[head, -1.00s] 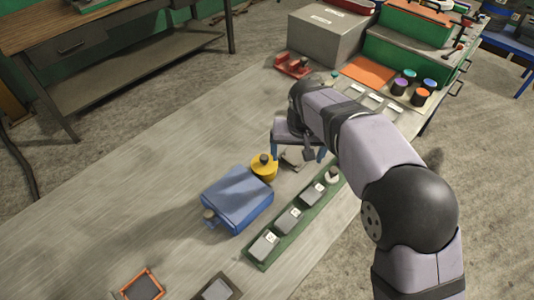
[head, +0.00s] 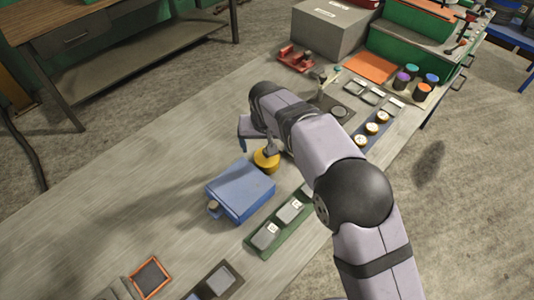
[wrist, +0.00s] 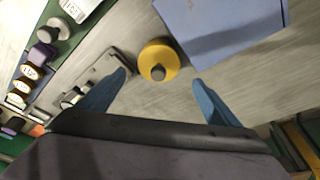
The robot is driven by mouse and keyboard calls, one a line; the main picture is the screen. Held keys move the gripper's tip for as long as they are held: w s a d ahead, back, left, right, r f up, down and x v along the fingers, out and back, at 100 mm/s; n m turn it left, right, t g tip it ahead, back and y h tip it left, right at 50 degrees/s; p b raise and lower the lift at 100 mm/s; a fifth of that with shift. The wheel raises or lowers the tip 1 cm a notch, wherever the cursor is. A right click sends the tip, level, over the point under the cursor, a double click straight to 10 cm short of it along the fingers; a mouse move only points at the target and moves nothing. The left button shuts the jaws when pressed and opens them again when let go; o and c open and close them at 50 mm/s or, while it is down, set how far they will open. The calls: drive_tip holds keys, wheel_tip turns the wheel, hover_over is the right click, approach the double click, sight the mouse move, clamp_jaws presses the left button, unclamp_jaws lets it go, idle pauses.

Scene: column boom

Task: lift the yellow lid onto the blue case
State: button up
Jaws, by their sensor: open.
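The yellow lid (head: 266,160) is a round disc with a dark knob on top. It lies on the bench beside the blue case (head: 238,191), near the case's far right corner. The wrist view shows the lid (wrist: 160,60) ahead of and between my two blue fingertips, with the blue case (wrist: 225,28) to its upper right. My gripper (wrist: 150,85) is open and empty, and a gap shows between the fingers and the lid. In the head view my arm partly covers the gripper and the area right of the lid.
A green tray (head: 248,241) with grey blocks runs right of the case. A blue tray with several round pieces (head: 372,129) lies further back. A grey box (head: 333,27) and red block (head: 296,58) stand at the back. The bench left of the case is clear.

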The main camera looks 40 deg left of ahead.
drive_tip(key=shift+p+x, duration=1.15)
drive_tip(key=shift+x, duration=1.15)
drive_tip(key=shift+w+d, duration=0.1)
drive_tip(key=shift+d, duration=0.05)
drive_tip(key=c, duration=1.1)
